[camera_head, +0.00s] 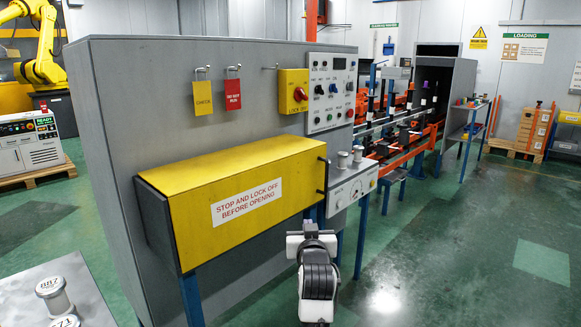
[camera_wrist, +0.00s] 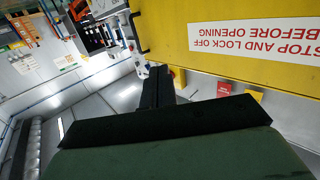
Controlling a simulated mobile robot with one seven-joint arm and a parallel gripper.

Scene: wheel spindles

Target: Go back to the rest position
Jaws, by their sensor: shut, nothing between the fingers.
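My arm (camera_head: 318,275) shows at the bottom centre of the head view, folded in front of the machine, with white and black links. My gripper fingers are hidden or not distinct there. In the wrist view my gripper (camera_wrist: 157,88) shows as dark fingers close together, shut with nothing between them. The wrist picture is upside down. The yellow cover (camera_wrist: 230,30) with its lettering fills its upper right, beyond my gripper. I see no contact between the fingers and the machine.
The grey machine (camera_head: 115,110) with a yellow cover (camera_head: 240,190) stands just ahead. A grey table (camera_head: 85,290) with numbered spindles (camera_head: 55,297) is at lower left. Green floor (camera_head: 450,250) is clear to the right.

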